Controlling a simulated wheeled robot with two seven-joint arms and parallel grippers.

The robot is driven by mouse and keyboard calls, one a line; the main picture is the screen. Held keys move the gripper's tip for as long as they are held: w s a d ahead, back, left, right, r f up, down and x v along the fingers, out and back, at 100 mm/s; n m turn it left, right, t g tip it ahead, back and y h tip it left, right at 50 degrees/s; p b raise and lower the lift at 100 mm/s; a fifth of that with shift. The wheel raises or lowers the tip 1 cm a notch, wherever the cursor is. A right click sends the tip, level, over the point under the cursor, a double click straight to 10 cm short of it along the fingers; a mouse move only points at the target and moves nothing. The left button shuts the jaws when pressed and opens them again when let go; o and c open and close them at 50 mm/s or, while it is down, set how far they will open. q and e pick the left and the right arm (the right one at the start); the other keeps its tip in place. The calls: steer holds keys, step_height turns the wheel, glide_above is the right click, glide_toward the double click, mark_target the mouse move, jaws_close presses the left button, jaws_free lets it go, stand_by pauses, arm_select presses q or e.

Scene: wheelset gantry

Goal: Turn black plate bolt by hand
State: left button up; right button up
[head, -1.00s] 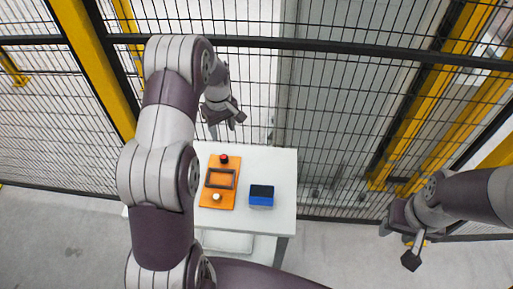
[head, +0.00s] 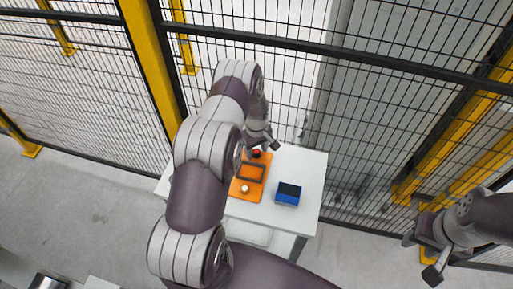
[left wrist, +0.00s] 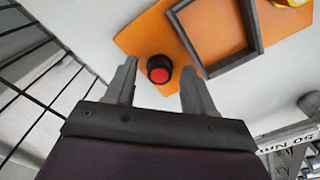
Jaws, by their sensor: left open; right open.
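An orange plate (head: 238,197) lies on the white table. A black, red-topped round piece (left wrist: 159,69) stands near one end of the plate; in the head view it is at the plate's far end (head: 256,153). I cannot tell from its shape whether it is the bolt. A dark rectangular frame (left wrist: 258,42) lies on the plate beside it. My left gripper (head: 266,146) is over that far end; in the left wrist view its open fingers (left wrist: 159,75) lie either side of the red-topped piece, apparently apart from it. My right gripper (head: 424,258) is open and empty, off to the table's right.
A pale round knob (head: 245,189) sits at the plate's near end. A blue box with a dark top (head: 288,194) stands on the table (head: 305,180) to the right of the plate. A black mesh fence with yellow posts (head: 150,65) runs behind the table.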

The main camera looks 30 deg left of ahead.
arm_select(q)
steer(key=shift+c, duration=0.3)
jaws_close()
